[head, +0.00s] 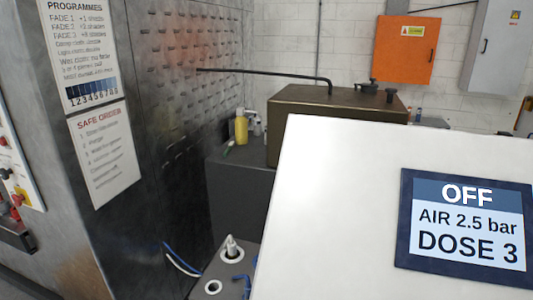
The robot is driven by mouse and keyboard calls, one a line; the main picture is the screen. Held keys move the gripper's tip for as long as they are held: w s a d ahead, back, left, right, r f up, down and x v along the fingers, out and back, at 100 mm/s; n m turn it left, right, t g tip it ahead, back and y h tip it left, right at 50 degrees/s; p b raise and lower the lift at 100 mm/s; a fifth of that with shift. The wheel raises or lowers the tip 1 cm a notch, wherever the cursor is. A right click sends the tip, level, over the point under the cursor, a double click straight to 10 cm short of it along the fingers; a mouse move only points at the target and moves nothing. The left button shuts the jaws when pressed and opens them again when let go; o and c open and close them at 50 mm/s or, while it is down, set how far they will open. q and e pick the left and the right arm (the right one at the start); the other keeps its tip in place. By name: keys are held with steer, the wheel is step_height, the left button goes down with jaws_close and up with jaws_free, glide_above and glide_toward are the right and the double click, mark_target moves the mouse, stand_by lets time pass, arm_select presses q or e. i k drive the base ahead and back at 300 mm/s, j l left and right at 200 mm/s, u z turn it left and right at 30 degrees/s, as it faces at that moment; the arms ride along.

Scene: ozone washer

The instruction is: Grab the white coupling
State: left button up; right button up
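A small white fitting (231,244), which looks like the white coupling, stands upright in a round white-rimmed socket on a dark grey surface at the bottom centre. It is small in the picture, so its details are hard to tell. A second round socket (213,287) with a white rim and dark centre lies just in front of it. Neither of my grippers shows in the head view.
A large white box (350,190) with a display panel (463,220) reading OFF fills the right. A tall metal washer cabinet (150,130) stands left. Blue and white hoses (182,260) and a blue part (240,283) lie near the fitting. Behind stands a brown tank (315,115).

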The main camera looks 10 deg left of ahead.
mark_target(232, 252)
steer(key=k+j+z, duration=0.25)
steer(key=j+z, duration=0.15)
steer(key=j, duration=0.15)
steer(key=k+j+z, duration=0.35)
steer(key=j, duration=0.15)
steer(key=k+j+z, duration=0.4)
